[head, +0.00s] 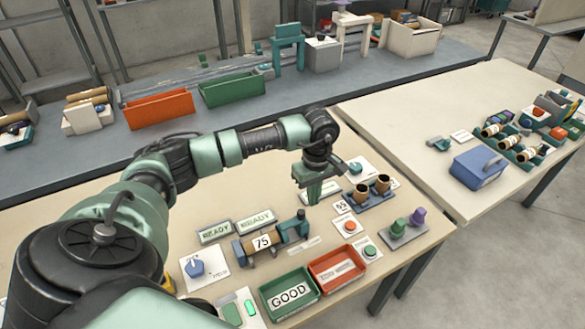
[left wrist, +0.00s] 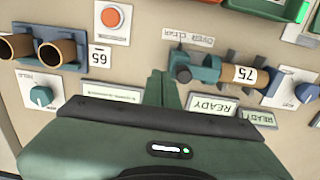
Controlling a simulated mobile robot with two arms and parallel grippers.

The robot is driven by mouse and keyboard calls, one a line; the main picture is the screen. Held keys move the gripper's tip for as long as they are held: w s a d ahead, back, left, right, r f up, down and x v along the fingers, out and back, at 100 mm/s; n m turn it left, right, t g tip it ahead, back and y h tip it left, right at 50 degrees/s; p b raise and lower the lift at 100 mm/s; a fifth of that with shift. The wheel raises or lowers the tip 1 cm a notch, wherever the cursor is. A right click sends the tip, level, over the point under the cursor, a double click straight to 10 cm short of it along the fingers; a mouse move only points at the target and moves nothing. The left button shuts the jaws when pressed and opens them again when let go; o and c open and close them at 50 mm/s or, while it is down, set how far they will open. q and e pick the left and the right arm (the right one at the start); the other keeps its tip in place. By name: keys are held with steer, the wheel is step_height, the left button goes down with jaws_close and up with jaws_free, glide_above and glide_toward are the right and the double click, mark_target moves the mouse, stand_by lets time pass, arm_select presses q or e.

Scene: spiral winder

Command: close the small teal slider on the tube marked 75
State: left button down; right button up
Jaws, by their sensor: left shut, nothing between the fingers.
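The tan tube marked 75 (head: 258,242) lies level in a dark blue holder at the front middle of the near table. It also shows in the left wrist view (left wrist: 240,75). A teal slider (head: 291,231) sits at its right end in the head view, and at its left in the left wrist view (left wrist: 207,69). I cannot tell whether slider and tube touch. My left gripper (head: 314,196) is shut and empty, pointing down above and behind the slider. Its fingers also show in the left wrist view (left wrist: 162,88), apart from the slider. My right gripper is not in view.
READY plates (head: 216,232) lie behind the tube. A green GOOD tray (head: 289,294) and a red tray (head: 337,268) stand in front. A holder with two brown tubes (head: 370,190) marked 65 and a red button (head: 350,227) are to the right.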

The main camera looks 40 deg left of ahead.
mark_target(304, 210)
arm_select(q)
steer(key=shift+f, duration=0.2)
stand_by(0.5)
steer(key=shift+f+b, duration=2.15)
steer(key=shift+b, duration=0.05)
steer(key=shift+s+a+p, duration=0.1)
steer(key=shift+s+a, duration=0.15)
steer(key=shift+s, duration=0.4)
steer(key=shift+s+a+p, duration=0.15)
steer(key=shift+s+a, duration=0.15)
steer(key=shift+s, duration=0.35)
steer(key=shift+s+a+p, duration=0.1)
steer(key=shift+s+a, duration=0.15)
steer(key=shift+s, duration=0.4)
steer(key=shift+w, duration=0.2)
stand_by(0.4)
steer(key=shift+w+d+b, duration=0.2)
steer(key=shift+w+b, duration=0.05)
steer(key=shift+b, duration=0.15)
steer(key=shift+w, duration=0.15)
steer(key=shift+r, duration=0.1)
steer(key=shift+r+p, duration=1.75)
steer(key=shift+r, duration=1.7)
